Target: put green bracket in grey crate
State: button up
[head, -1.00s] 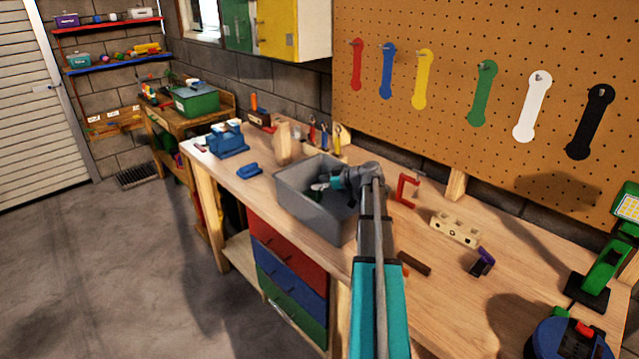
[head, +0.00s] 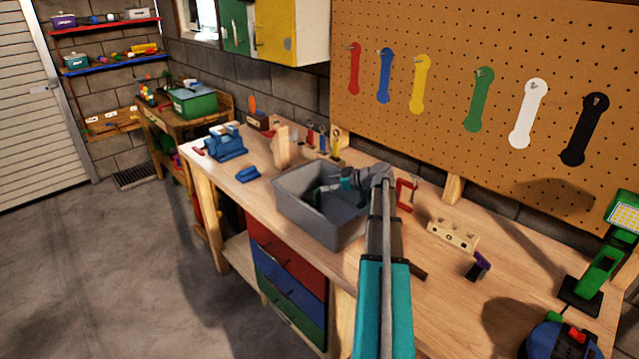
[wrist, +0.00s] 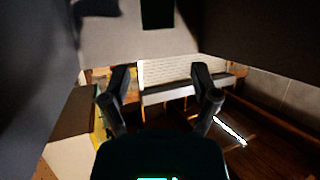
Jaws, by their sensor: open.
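The grey crate (head: 338,232) stands on the workbench near its front edge, open at the top. A dark green piece, which I take for the green bracket (head: 317,198), shows inside it in the head view, near the left inner wall. In the wrist view a dark green shape (wrist: 157,14) shows at the top edge against a grey surface. My gripper (head: 328,187) is over and partly inside the crate, to the right of the green piece. In the wrist view its two fingers (wrist: 160,88) are apart with nothing between them.
A blue vise (head: 227,145) and a small blue block (head: 248,174) are left of the crate. A red clamp (head: 406,194), a wooden block with holes (head: 453,235) and a purple-black piece (head: 480,265) are to the right. The pegboard (head: 440,110) rises behind.

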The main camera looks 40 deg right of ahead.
jog(key=shift+p+v, duration=0.45)
jog(key=shift+v, duration=1.2)
